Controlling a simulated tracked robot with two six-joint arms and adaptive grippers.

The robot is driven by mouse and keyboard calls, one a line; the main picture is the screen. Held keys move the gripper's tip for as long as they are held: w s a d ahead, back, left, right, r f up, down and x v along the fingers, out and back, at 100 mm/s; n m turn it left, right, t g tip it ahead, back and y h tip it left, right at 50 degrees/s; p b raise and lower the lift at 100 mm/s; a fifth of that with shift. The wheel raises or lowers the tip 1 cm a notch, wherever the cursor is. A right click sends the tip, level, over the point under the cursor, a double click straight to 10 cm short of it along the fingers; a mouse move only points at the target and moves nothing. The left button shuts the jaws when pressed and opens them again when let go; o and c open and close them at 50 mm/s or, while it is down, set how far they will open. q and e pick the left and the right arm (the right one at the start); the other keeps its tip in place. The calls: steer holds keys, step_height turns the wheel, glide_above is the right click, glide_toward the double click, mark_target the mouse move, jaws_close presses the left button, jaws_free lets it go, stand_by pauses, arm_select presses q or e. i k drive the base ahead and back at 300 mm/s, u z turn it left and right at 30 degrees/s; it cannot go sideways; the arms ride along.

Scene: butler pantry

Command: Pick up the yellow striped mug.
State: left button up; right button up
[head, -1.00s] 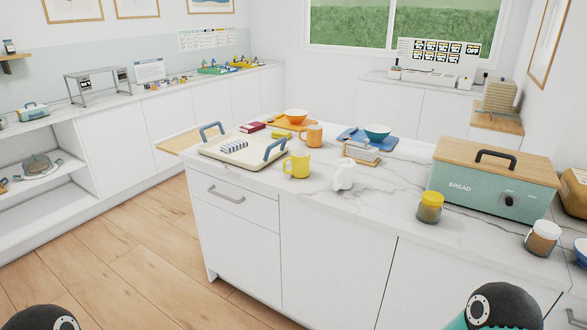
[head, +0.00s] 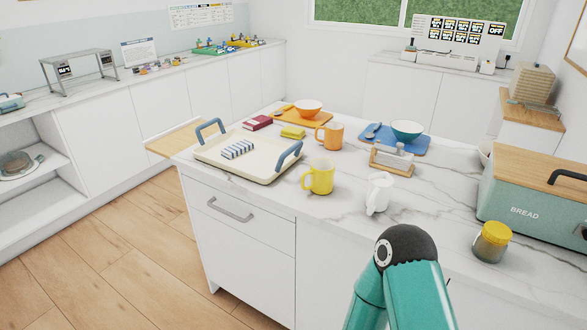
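A yellow mug (head: 319,177) stands upright on the white marble island top (head: 335,215), near its front edge. Its handle points left. I cannot make out clear stripes on it at this size. A white mug (head: 379,193) stands to its right and an orange mug (head: 330,135) behind it. Neither of my grippers shows; only a teal and black link of my arm rises at the bottom, right of centre, in front of the island.
A cream tray (head: 213,159) with blue handles and a striped item sits left of the yellow mug. A wooden holder (head: 391,161), a blue board (head: 422,147) with a teal bowl, a yellow-lidded jar (head: 492,242) and a bread box (head: 535,205) lie to the right.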

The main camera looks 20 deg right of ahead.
mark_target(317, 179)
steer(key=z, duration=0.15)
steer(key=i, duration=0.8)
steer(key=z, duration=0.6)
